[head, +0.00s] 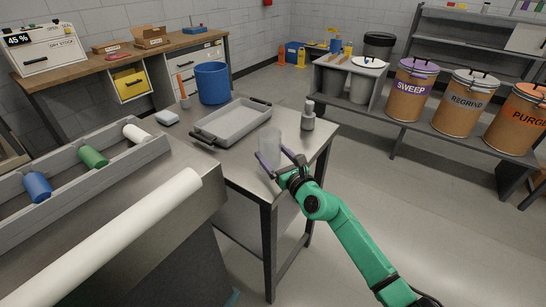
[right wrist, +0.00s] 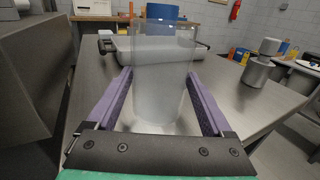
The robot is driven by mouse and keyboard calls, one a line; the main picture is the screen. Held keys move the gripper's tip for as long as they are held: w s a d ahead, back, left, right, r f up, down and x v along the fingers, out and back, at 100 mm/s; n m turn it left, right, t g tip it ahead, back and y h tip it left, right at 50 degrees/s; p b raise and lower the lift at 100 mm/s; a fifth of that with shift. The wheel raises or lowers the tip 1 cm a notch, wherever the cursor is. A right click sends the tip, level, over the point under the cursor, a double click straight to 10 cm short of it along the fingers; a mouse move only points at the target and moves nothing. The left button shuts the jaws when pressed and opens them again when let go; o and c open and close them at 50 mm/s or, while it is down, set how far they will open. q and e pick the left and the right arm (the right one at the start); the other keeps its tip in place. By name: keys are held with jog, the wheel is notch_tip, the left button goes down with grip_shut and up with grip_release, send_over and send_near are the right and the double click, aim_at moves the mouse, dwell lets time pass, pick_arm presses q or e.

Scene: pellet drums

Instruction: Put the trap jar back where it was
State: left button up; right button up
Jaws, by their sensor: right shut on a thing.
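The trap jar, a clear, slightly frosted cylinder (head: 269,149), is upright at the front right of the steel table (head: 235,165). My right gripper (head: 275,162) is shut on it, with one purple finger on each side. In the right wrist view the jar (right wrist: 165,75) stands between the fingers (right wrist: 160,98) and looks empty. Its base is close to the table top; I cannot tell whether it touches. My left gripper is not in view.
A grey tray (head: 228,130) lies behind the jar. A metal canister (head: 308,118) stands to its right and a blue bucket (head: 212,84) at the back. A trough (head: 60,178) with coloured rolls is at the left. Table space left of the jar is bare.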

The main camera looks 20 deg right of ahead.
jog(key=shift+f, duration=0.1)
jog(key=o, duration=1.4)
jog(key=shift+c, duration=0.2)
jog(key=v, duration=1.2)
